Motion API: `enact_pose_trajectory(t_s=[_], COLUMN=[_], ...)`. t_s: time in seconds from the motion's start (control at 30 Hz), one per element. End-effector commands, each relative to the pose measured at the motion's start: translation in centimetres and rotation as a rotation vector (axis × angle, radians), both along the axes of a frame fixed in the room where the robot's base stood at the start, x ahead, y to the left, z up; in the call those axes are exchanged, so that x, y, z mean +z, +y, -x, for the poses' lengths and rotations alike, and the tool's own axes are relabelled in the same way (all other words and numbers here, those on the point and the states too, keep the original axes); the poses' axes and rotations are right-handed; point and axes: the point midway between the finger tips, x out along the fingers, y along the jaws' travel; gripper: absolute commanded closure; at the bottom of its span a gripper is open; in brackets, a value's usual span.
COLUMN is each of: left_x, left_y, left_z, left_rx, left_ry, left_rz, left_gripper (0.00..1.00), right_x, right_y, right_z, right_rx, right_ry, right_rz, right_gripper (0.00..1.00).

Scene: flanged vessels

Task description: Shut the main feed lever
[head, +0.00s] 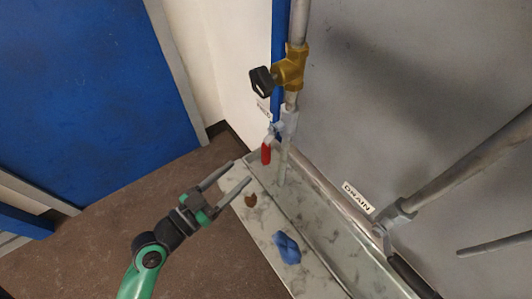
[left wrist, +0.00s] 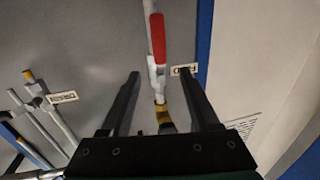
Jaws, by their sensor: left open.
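The red-handled lever (head: 266,154) hangs down beside the grey valve on the vertical pipe, below a brass valve (head: 290,66) with a black knob. In the left wrist view the red handle (left wrist: 158,38) lies roughly along the pipe, beyond the fingertips. A small white label (left wrist: 184,70), apparently reading FEED, is beside the valve and partly covered by a finger. My left gripper (head: 241,172) is open and empty, left of and a little below the red handle in the head view. It also shows in the left wrist view (left wrist: 159,72). My right gripper is not in view.
A speckled ledge (head: 262,222) below the pipe holds a crumpled blue cloth (head: 287,248) and has a brown spot. A DRAIN label (head: 358,197) and a slanting grey pipe (head: 460,165) are at right. The brown floor (head: 90,235) at left is clear.

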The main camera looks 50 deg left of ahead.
Motion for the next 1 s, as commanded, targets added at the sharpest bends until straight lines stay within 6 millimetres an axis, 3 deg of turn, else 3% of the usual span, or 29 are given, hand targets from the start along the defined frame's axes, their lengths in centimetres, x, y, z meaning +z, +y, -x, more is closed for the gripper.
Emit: enact_pose_trajectory(t_s=[0.17,0.6,0.77,1.0], left_x=[0.3,0.1,0.1,0.2], left_y=[0.1,0.6,0.7,0.7], left_z=[-1.6,-10.5,-11.6,-11.6], left_rx=[-0.003,-0.003,-0.002,-0.002], left_ry=[-0.002,-0.003,-0.001,-0.001], left_rz=[-0.003,-0.002,0.000,0.000], left_gripper=[0.38,0.38,0.38,0.40], right_x=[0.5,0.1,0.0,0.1], right_y=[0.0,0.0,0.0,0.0], right_z=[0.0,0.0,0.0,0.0], right_rx=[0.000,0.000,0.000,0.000], right_ry=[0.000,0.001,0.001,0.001], right_rz=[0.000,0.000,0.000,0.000], right_gripper=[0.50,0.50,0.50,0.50])
